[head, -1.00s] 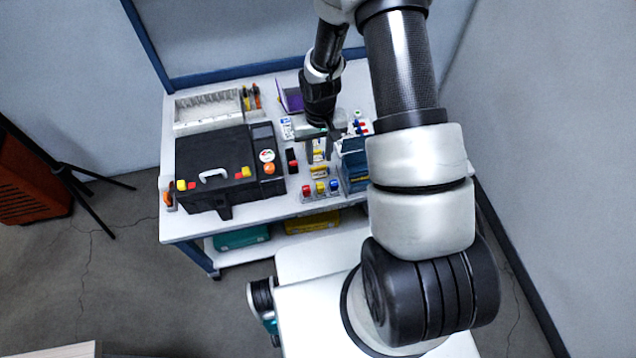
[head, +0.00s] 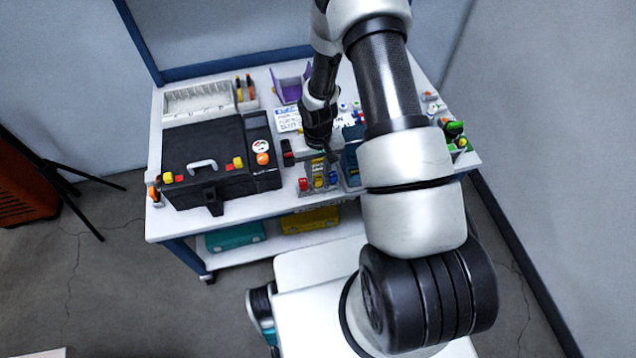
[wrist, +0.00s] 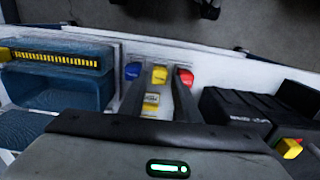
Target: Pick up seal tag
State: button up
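A small yellow tag-like piece (wrist: 151,100) with dark print lies between my fingers in the wrist view; I take it as the seal tag but cannot be sure. Beyond it a yellow piece (wrist: 160,75) stands between a blue piece (wrist: 132,71) and a red piece (wrist: 186,77). My gripper (wrist: 157,86) is open, its two fingers apart on either side of the yellow pieces, with no clear contact. In the head view my gripper (head: 322,157) hangs over the bench's front, just behind the red piece (head: 303,184), and partly hides the small pieces.
A blue bin (wrist: 75,92) stands left of my fingers in the wrist view, and a black item (wrist: 240,112) lies to the right. In the head view a large black case (head: 215,150) fills the bench's left side. A purple holder (head: 290,82) stands behind.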

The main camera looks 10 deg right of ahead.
aim_at(318, 177)
notch_tip(318, 177, down, 4)
jog(key=shift+r+b, duration=0.25)
jog(key=shift+b, duration=0.45)
jog(key=shift+r, duration=0.1)
grip_shut()
